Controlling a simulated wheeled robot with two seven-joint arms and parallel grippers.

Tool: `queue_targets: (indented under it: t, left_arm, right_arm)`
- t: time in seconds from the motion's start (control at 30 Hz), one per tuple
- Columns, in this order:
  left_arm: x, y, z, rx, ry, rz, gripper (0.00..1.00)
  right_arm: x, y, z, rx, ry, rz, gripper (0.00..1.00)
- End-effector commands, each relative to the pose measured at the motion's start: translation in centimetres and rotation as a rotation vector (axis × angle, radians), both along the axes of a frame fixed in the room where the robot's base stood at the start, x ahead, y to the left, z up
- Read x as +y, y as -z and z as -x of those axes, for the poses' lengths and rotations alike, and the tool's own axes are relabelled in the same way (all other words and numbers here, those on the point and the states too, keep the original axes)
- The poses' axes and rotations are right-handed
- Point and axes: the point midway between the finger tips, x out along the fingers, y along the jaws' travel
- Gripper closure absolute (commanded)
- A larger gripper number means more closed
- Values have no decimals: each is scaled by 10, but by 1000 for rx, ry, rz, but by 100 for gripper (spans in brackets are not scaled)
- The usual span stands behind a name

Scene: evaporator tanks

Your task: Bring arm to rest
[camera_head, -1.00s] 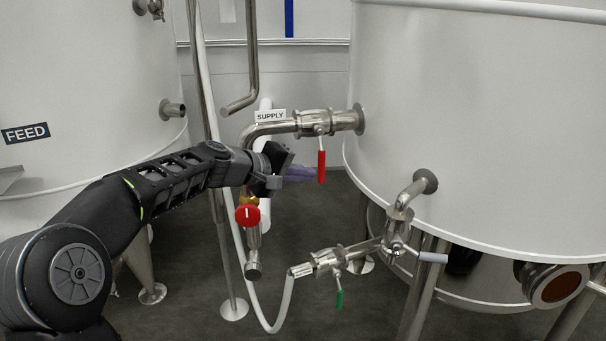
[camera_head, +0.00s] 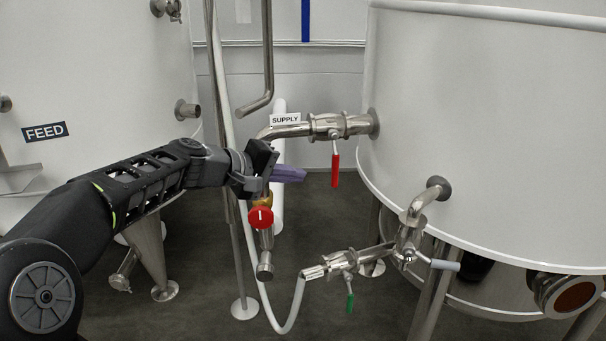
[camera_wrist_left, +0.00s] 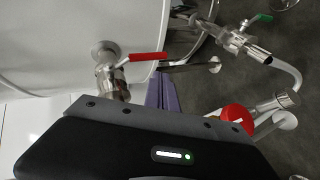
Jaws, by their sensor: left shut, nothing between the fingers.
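My left gripper (camera_head: 290,174) comes in from the left in the head view. Its purple fingers are shut with nothing between them, in front of the supply pipe and left of the red valve handle (camera_head: 335,170). That handle hangs down from the supply valve (camera_head: 328,126) and appears apart from the fingers. In the left wrist view the purple fingers (camera_wrist_left: 162,93) point away below the red handle (camera_wrist_left: 148,57). A round red knob (camera_head: 260,218) is just below the gripper in the head view; it also shows in the wrist view (camera_wrist_left: 238,118). My right gripper is not in view.
A large white tank (camera_head: 480,150) stands at right, and the FEED tank (camera_head: 90,80) at left. A lower valve with a green handle (camera_head: 350,302) joins a white hose (camera_head: 290,318). A grey-handled valve (camera_head: 445,265) is beside it. Bare floor (camera_head: 205,270) shows between the tanks.

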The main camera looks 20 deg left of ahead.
Motion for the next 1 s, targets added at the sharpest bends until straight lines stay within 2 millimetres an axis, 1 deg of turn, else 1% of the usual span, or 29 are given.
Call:
queue_targets:
  t: [0.47,0.57,0.63,0.67,0.77,0.8,0.87,0.9,0.97,1.0]
  left_arm:
    - [0,1,0,1,0,-1,100]
    - [-1,9,-1,13,0,-5,100]
    - [-3,23,-3,34,-1,-10,100]
    - [-4,31,-4,46,-1,-13,100]
    - [-10,69,-7,102,-2,-34,100]
    - [-13,89,-7,131,0,-47,100]
    - [-20,123,-7,179,3,-71,100]
    - [-25,148,-5,212,7,-89,100]
    - [-34,187,0,267,18,-121,100]
    - [-41,213,5,301,27,-146,100]
  right_arm:
    - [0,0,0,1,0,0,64]
    - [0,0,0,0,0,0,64]
    - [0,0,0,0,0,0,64]
    - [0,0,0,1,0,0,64]
    - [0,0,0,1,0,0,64]
    - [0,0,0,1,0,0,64]
    - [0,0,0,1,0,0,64]
    - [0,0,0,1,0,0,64]
    - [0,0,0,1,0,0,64]
    - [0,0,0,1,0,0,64]
